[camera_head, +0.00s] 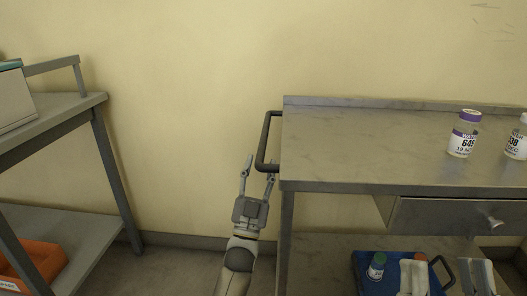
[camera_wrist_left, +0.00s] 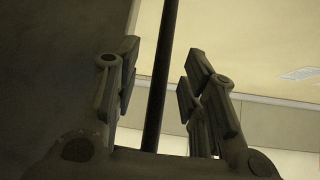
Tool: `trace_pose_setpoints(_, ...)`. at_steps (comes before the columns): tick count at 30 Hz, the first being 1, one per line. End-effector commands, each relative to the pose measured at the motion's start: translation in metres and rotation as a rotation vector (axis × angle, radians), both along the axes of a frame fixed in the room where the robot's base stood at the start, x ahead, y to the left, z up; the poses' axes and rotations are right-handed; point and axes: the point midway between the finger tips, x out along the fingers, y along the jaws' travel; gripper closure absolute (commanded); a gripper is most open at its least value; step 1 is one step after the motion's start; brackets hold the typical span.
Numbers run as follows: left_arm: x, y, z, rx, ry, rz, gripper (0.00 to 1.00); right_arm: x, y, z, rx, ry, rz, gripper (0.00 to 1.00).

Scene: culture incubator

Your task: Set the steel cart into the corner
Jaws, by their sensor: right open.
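The steel cart (camera_head: 370,136) stands at the right in the head view, against the wall, with a grey top and a drawer (camera_head: 450,217). Its dark loop handle (camera_head: 263,140) sticks out from its left end.
A purple-capped jar (camera_head: 465,134) and another jar (camera_head: 517,140) stand on the cart top. A blue tray (camera_head: 365,280) with small items sits on its lower shelf. A grey shelf unit (camera_head: 82,104) with an orange bin (camera_head: 43,258) stands left. Bare wall and floor lie between.

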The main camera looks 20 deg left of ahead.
Motion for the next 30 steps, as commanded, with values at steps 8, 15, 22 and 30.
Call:
trace_pose_setpoints(8, -0.029, -0.002, -0.028, -0.001, 0.0, -0.001, 0.61, 0.0, 0.0, 0.0, 0.0, -0.001, -0.001, 0.35)
trace_pose_setpoints(15, -0.034, -0.002, -0.031, -0.001, -0.002, -0.002, 0.61, 0.0, 0.0, 0.0, 0.0, -0.001, -0.001, 0.35)
trace_pose_setpoints(22, -0.033, -0.002, -0.031, 0.0, -0.001, -0.001, 0.61, 0.0, 0.0, 0.0, 0.0, -0.001, -0.001, 0.35)
trace_pose_setpoints(30, -0.051, -0.005, -0.027, 0.001, -0.004, -0.027, 0.61, 0.0, 0.0, 0.0, 0.0, 0.0, 0.0, 0.35)
